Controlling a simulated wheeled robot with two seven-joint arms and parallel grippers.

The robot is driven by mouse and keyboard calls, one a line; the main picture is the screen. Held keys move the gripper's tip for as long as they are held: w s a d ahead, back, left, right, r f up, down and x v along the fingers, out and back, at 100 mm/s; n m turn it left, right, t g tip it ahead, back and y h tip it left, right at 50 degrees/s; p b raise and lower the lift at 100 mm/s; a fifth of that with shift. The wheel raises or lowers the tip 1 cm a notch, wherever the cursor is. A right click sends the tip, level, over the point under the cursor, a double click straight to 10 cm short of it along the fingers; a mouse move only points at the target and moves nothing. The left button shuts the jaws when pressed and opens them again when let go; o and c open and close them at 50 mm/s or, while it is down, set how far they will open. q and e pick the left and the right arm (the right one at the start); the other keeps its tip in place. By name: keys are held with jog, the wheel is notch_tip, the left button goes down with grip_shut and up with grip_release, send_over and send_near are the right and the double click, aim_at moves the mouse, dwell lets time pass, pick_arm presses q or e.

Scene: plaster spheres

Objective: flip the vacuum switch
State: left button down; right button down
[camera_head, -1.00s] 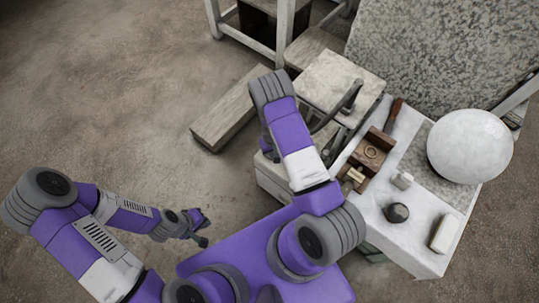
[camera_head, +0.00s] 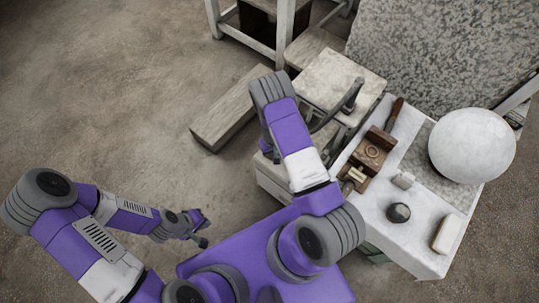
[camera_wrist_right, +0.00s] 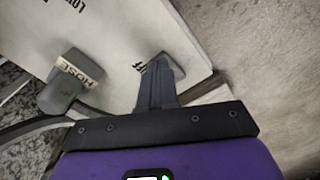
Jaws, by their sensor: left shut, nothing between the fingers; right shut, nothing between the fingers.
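A pale panel (camera_wrist_right: 110,30) fills the upper left of the right wrist view, with partly cut-off dark lettering. A dark hose fitting with a tag reading HOSE (camera_wrist_right: 58,92) is at its left. My right gripper (camera_wrist_right: 158,66) is shut and empty, its fingertips over the panel near a dark mark, right of the fitting. I cannot tell whether they touch the panel. No switch can be made out; the fingers cover part of the panel. In the head view my right arm hides its gripper. My left gripper (camera_head: 203,222) is shut and empty above the floor.
A pale-topped box (camera_head: 335,78) with a dark curved pipe (camera_head: 351,94) stands beyond my right arm. A plank (camera_head: 225,115) lies left.

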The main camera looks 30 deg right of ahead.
jog(key=shift+f+b, duration=0.3)
jog(key=shift+f, duration=0.05)
jog(key=shift+r, duration=0.2)
jog(key=shift+r+p, duration=2.7)
jog(key=shift+r, duration=0.7)
jog(key=s+a+r+y+p, duration=0.1)
jog(key=s+a+r+y, duration=0.1)
jog(key=s+a+r, duration=0.3)
jog(key=s+a+r+m+y+p, duration=0.1)
jog(key=s+a+r, duration=0.3)
jog(key=s+a, duration=0.6)
jog(key=shift+s+a+r+t+y+p, duration=0.35)
jog(key=shift+a+r+y, duration=0.1)
jog(key=shift+y, duration=0.15)
